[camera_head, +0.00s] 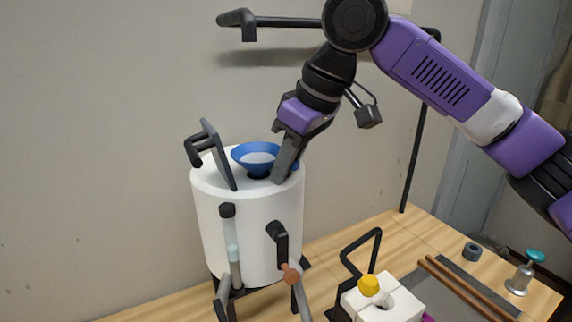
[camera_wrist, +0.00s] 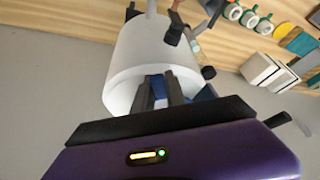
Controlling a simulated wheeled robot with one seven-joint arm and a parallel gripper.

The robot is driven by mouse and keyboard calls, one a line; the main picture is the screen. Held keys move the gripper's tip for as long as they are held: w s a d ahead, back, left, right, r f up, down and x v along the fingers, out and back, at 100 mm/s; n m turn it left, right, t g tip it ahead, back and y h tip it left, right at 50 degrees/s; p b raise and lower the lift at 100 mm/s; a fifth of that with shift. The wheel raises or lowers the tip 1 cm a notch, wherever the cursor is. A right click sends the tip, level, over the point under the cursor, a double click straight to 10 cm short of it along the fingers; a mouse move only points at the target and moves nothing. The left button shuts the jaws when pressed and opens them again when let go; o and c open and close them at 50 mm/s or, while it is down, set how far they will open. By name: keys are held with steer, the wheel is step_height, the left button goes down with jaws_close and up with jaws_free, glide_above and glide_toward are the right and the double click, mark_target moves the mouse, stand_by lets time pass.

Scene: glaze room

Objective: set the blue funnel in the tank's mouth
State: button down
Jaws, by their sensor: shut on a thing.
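The blue funnel (camera_head: 242,156) is at the top of the white tank (camera_head: 245,225), upright with its wide end up. A dark patch shows under the funnel at the tank's mouth; I cannot tell how deep the spout sits. My gripper (camera_head: 281,172) reaches down from the upper right, shut on the funnel's right side. In the wrist view, blue parts of the funnel (camera_wrist: 206,93) show around the dark fingers (camera_wrist: 162,92), which hide most of it. The white tank (camera_wrist: 130,55) is beyond them. The tank's grey lid (camera_head: 218,153) stands open left of the funnel.
The tank has a sight tube (camera_head: 231,245) and a tap (camera_head: 278,245) in front.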

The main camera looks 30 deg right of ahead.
steer(key=shift+s+f, duration=0.2)
steer(key=shift+f, duration=0.65)
steer(key=c, duration=1.3)
jaws_free()
steer(key=shift+d+r, duration=0.1)
steer(key=shift+r, duration=0.25)
steer(key=v, duration=0.8)
steer(key=shift+a+r+b, duration=0.3)
steer(key=shift+r+b, duration=0.1)
steer(key=shift+w, duration=0.15)
